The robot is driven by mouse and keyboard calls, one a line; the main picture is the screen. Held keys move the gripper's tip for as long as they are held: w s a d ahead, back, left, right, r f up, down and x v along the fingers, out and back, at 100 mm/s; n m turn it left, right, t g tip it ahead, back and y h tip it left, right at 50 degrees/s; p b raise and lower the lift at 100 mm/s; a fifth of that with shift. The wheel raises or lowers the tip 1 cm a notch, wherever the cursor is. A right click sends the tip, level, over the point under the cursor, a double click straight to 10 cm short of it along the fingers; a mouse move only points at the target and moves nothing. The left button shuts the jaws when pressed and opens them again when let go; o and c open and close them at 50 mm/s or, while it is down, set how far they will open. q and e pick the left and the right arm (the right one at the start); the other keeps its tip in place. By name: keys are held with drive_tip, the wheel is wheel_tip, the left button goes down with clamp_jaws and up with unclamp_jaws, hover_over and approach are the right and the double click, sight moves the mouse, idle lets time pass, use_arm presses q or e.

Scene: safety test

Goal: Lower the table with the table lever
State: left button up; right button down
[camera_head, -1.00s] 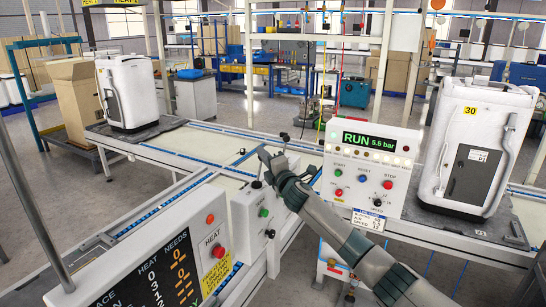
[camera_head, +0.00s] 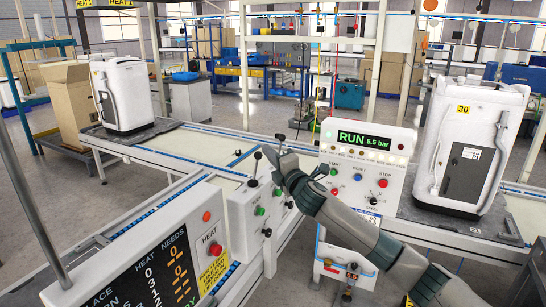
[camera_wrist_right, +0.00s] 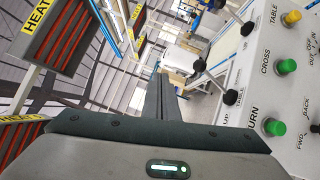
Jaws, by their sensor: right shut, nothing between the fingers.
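The white control box (camera_head: 240,215) stands at mid-picture in the head view, with black-knobbed levers and buttons. In the right wrist view its panel (camera_wrist_right: 252,95) carries the labels TABLE, CROSS, TURN and UP. I cannot tell for sure which is the table lever. My right gripper (camera_head: 268,152) is shut and empty, close to the box's upper levers; it also shows in the wrist view (camera_wrist_right: 158,80). Contact with a lever is unclear. My left gripper is out of view.
A white panel (camera_head: 345,190) reading RUN stands right of the box. A white appliance marked 30 (camera_head: 468,150) and another appliance (camera_head: 122,95) stand on dark pallets on the line. A HEAT panel (camera_head: 130,265) is at front left. The roller table (camera_head: 190,148) is clear in the middle.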

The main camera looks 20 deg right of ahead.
drive_tip(key=shift+s+d+r, duration=0.1)
drive_tip(key=shift+s+r, duration=0.15)
drive_tip(key=shift+s, duration=0.3)
drive_tip(key=shift+s+d+r, duration=0.1)
drive_tip(key=shift+s+r, duration=0.1)
drive_tip(key=shift+s, duration=0.35)
